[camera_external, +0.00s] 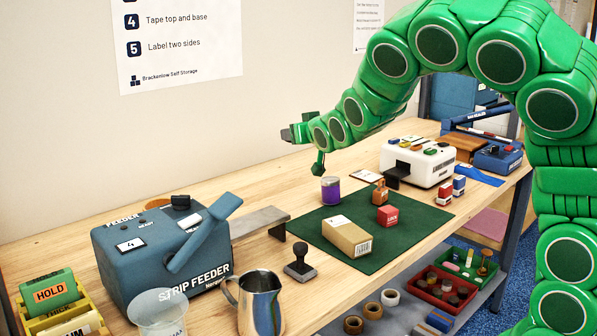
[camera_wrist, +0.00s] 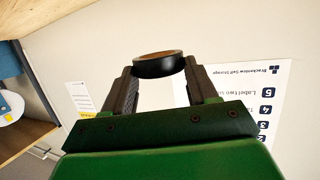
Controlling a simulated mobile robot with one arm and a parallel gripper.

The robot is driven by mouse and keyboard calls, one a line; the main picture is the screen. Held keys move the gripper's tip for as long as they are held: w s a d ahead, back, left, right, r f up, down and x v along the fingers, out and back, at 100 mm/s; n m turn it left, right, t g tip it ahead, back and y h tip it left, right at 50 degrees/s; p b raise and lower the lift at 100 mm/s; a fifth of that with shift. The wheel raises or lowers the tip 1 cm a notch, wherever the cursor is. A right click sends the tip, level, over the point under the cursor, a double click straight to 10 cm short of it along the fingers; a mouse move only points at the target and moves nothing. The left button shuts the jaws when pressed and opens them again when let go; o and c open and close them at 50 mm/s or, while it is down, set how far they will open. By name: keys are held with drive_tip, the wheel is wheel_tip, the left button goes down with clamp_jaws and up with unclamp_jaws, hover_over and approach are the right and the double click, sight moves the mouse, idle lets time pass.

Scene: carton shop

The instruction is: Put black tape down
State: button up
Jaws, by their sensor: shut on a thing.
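The black tape (camera_wrist: 158,68) is a dark roll with a brown inner side, held between the two fingertips of my gripper (camera_wrist: 159,72) in the wrist view. My gripper is shut on it. In the external view my gripper (camera_external: 293,133) is high above the bench near the back wall, pointing left, and the tape is hard to make out there. Below it on the bench (camera_external: 60,240) is a dark green mat (camera_external: 335,255).
A blue strip feeder (camera_external: 160,245) stands left, a white machine (camera_external: 418,163) right. Tape rolls (camera_external: 373,311) lie on the lower shelf.

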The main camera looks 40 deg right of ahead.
drive_tip(key=shift+d, duration=0.1)
idle(0.6)
drive_tip(key=d+r+n+y, duration=0.2)
drive_tip(key=d+r, duration=0.2)
drive_tip(key=d, duration=0.7)
drive_tip(key=s+d+f+n+y, duration=0.2)
drive_tip(key=s+d+n+y, duration=0.15)
drive_tip(key=s+d, duration=0.25)
drive_tip(key=s+a+f+n+g+y, duration=0.1)
drive_tip(key=s+f+n+y, duration=0.3)
drive_tip(key=s, duration=1)
drive_tip(key=s+f+n+g+y, duration=0.1)
drive_tip(key=s+f+y, duration=0.35)
drive_tip(key=s, duration=1.05)
drive_tip(key=h, duration=0.2)
hover_over(418, 218)
drive_tip(key=f, duration=0.6)
drive_tip(key=s+f, duration=0.1)
drive_tip(key=f, duration=0.2)
drive_tip(key=shift+a+f, duration=0.35)
drive_tip(key=shift+w+d+f, duration=0.2)
drive_tip(key=shift+w+f, duration=0.15)
drive_tip(key=shift+f, duration=0.15)
drive_tip(key=shift+w+d+f, duration=0.15)
drive_tip(key=shift+w+f, duration=0.15)
drive_tip(key=shift+f, duration=1.55)
